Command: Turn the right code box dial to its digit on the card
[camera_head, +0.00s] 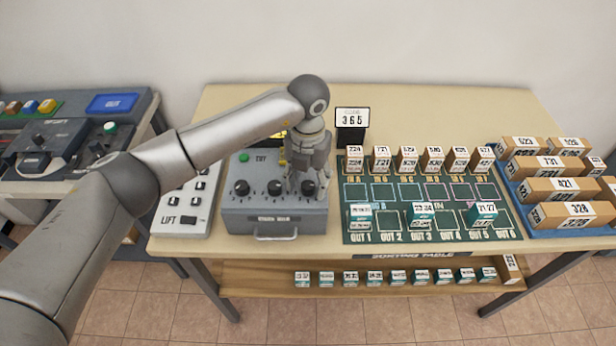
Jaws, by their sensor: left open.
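The grey code box (262,222) stands on the table, with three black dials and a green button marked TRY on its top. The left dial (241,188) and the middle dial (275,188) show clearly. The right dial (308,187) is partly covered by my left gripper (300,188), which is open, points down and has its fingers at that dial; whether they touch it I cannot tell. The dial's setting is too small to read. My right gripper is not in view.
A white lift panel (187,205) stands left of the box. The green sorting mat (432,235) with several boxes lies close on its right. A blue tray (540,232) with brown boxes is farther right. A lower shelf (260,270) holds small boxes.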

